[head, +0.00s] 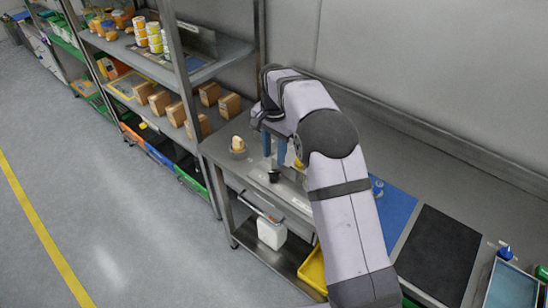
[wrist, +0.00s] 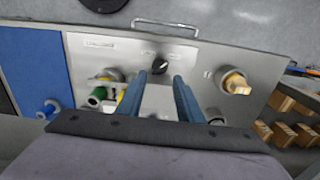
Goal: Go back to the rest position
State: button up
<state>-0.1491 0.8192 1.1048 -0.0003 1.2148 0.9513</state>
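My gripper (head: 274,153) hangs over the steel machine panel (head: 228,163), with its two blue fingers pointing down. In the wrist view my gripper (wrist: 167,80) has a clear gap between the fingers and holds nothing. A small black knob (head: 274,176) on the panel lies just past the fingertips. In the wrist view the black knob (wrist: 159,66) shows above the gap; whether a finger touches it I cannot tell. A yellowish knob on a round base (head: 238,145) stands to the left of the fingers.
A blue mat (head: 397,208) and a black mat (head: 437,255) lie on the bench to the right. Shelves with boxes (head: 160,102) stand at the left. A white container (head: 271,233) and a yellow bin (head: 313,270) are below the bench. A wall (head: 430,70) rises behind.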

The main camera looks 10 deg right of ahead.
dwell(0.4)
jog(key=s+d+n, duration=0.2)
jog(key=s+n, duration=0.1)
jog(key=s, duration=0.7)
jog(key=s+d+n, duration=0.3)
jog(key=s, duration=0.7)
jog(key=s+d+f+n, duration=0.1)
jog(key=s+d+n, duration=0.2)
jog(key=s, duration=0.8)
jog(key=shift+s, duration=0.1)
